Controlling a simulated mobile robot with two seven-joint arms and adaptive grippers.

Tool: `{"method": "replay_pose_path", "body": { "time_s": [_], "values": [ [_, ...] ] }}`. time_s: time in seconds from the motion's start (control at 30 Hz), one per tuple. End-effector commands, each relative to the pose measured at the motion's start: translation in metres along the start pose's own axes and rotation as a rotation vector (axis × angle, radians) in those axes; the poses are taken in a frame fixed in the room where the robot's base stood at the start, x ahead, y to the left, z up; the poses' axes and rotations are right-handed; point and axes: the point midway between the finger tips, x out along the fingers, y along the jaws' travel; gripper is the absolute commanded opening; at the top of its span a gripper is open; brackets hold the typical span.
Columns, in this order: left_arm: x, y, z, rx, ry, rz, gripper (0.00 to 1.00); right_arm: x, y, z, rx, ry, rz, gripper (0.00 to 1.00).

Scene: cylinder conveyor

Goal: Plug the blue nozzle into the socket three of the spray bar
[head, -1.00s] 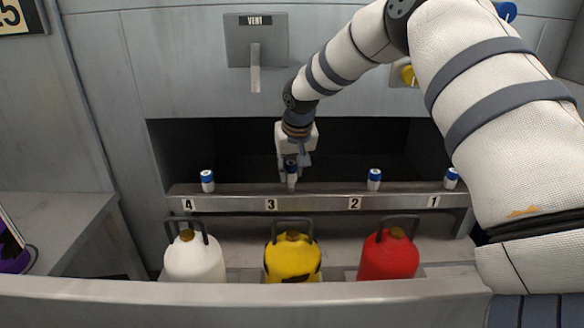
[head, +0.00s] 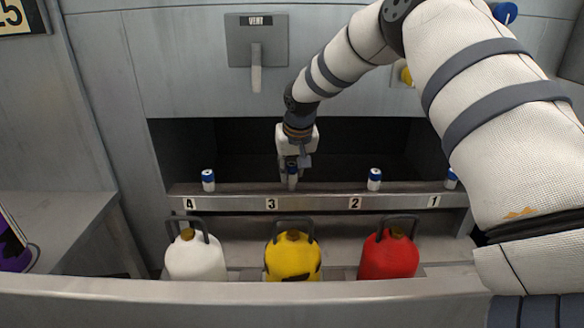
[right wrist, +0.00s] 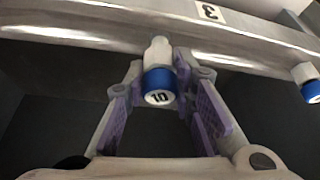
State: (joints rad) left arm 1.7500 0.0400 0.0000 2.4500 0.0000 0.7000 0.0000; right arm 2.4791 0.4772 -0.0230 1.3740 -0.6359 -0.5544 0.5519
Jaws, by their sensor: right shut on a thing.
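The blue nozzle (right wrist: 160,86), a white body with a blue band and the mark 10, is between the purple-padded fingers of my right gripper (right wrist: 160,64), which is shut on it. In the head view the right gripper (head: 292,170) points down at the spray bar (head: 312,202), just right of label 3 (head: 270,204). The nozzle stands upright in line with the other nozzles, its white end at the bar. The socket is hidden, so I cannot tell how deep the nozzle sits. My left gripper is out of view.
Blue-and-white nozzles stand by label 4 (head: 208,180), label 2 (head: 374,179) and label 1 (head: 450,179). Below the bar are a white bottle (head: 194,262), a yellow bottle (head: 292,262) and a red bottle (head: 388,260). A dark recess lies behind the bar. A lever panel (head: 256,45) is above.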

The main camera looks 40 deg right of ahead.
Motion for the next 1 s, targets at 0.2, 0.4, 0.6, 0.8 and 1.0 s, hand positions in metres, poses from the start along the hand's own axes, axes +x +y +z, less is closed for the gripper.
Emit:
{"method": "replay_pose_path", "body": {
  "time_s": [0.2,0.4,0.6,0.8,1.0],
  "values": [
    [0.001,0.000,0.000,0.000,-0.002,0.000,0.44,0.005,0.000,0.003,-0.001,-0.002,0.001,0.00],
    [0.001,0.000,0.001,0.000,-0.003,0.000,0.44,0.010,0.000,0.004,0.000,0.000,0.000,0.00],
    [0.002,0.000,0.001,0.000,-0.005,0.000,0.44,0.015,0.000,0.006,0.000,-0.001,0.000,0.00],
    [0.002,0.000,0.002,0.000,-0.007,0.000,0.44,0.019,0.000,0.008,0.000,-0.001,0.001,0.00],
    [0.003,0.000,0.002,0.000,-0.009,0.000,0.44,0.022,0.000,0.010,-0.001,-0.002,0.001,0.42]
  ]
}}
